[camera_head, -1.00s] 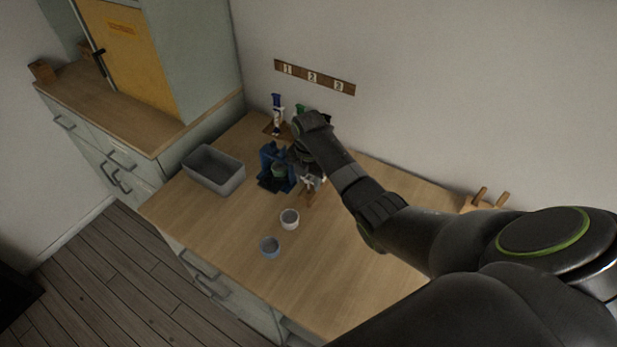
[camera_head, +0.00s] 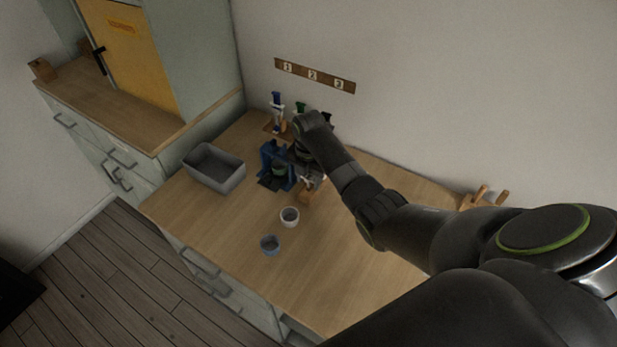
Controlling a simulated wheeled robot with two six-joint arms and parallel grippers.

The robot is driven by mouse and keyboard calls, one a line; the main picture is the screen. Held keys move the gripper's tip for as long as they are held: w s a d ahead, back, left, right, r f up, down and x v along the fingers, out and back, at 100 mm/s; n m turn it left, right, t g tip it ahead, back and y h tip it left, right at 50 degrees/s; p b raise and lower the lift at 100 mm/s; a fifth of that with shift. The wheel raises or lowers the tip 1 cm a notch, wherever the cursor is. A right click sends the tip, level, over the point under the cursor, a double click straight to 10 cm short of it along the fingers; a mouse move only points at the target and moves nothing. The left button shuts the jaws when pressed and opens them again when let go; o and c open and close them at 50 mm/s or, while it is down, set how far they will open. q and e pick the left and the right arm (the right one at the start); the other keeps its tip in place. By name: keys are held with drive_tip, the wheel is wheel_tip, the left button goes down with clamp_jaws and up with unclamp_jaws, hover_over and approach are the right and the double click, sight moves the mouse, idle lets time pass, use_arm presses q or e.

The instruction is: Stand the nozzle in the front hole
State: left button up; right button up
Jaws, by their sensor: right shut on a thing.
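My right gripper (camera_head: 312,178) is low over the table beside the blue stand. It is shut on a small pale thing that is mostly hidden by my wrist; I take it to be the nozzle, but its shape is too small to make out. A small wooden block (camera_head: 306,195) shows just below the gripper. I cannot see its holes, nor tell whether the held thing touches it. The blue stand (camera_head: 268,155) with a dark green round part (camera_head: 279,170) is just left of my gripper. My left gripper is not in view.
A grey bin (camera_head: 215,168) stands left of the stand. A white cup (camera_head: 289,217) and a blue-grey cup (camera_head: 270,245) stand in front. A rack with blue-topped (camera_head: 276,98) and green-topped (camera_head: 300,106) tools is behind. Wooden pegs (camera_head: 481,196) are at right. The front right table is clear.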

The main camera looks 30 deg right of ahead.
sight(309, 188)
drive_tip(key=shift+f+b, duration=0.75)
drive_tip(key=shift+f, duration=1.1)
idle(1.0)
drive_tip(key=shift+f, duration=0.25)
idle(0.6)
drive_tip(key=o, duration=0.8)
drive_tip(key=shift+o, duration=0.2)
drive_tip(key=shift+r+p, duration=2.6)
drive_tip(key=shift+p, duration=0.15)
